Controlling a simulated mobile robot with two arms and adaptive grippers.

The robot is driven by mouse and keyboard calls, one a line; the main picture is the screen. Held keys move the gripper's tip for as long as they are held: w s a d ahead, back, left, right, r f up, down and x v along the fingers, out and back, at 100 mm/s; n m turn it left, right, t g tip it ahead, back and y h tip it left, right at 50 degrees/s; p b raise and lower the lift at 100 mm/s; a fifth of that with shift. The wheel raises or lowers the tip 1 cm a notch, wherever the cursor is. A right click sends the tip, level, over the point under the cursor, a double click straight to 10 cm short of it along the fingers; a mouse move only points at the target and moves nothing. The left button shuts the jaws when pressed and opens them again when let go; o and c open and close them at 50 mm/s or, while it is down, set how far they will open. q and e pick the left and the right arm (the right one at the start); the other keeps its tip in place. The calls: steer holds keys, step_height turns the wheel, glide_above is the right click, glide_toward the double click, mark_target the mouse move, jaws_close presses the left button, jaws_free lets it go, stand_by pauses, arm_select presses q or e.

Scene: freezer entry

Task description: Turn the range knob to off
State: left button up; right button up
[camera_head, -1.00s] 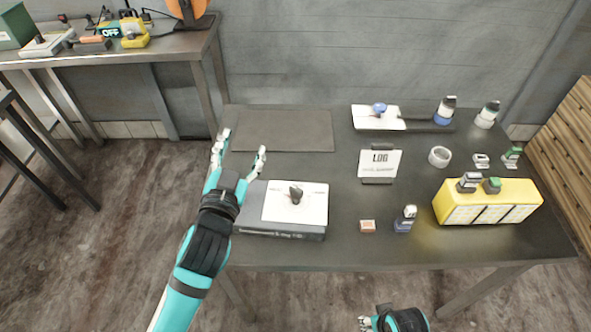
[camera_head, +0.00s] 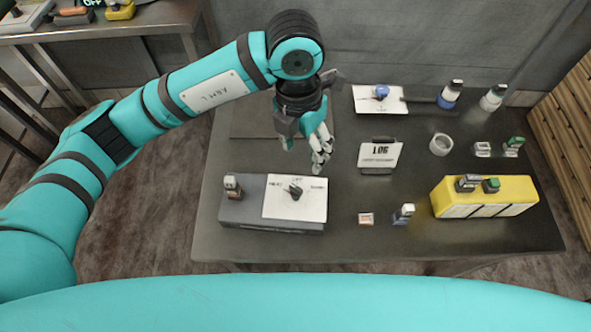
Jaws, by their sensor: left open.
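The range knob (camera_head: 295,191) is a small black knob on a white plate (camera_head: 312,206), on top of a dark grey box (camera_head: 240,212) at the front left of the table. Small lettering is printed around the knob. The knob's pointer is too small to read surely. My left gripper (camera_head: 303,157) is open and empty. It points down just behind the plate, a little beyond the knob and apart from it. My right gripper is not in view.
A small stamp-like item (camera_head: 232,186) stands on the box's left end. A LOG card stand (camera_head: 380,154), a tape roll (camera_head: 440,144) and a yellow box (camera_head: 486,196) are to the right. A blue-knobbed white plate (camera_head: 381,99) lies at the back. Table in front is clear.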

arm_select(q)
steer(key=w+a, duration=0.1)
steer(key=p, duration=0.5)
glide_toward(296, 188)
steer(key=shift+y, duration=0.4)
steer(key=f, duration=0.8)
steer(key=shift+s+d, duration=0.15)
steer(key=shift+d, duration=0.15)
steer(key=shift+f, duration=0.6)
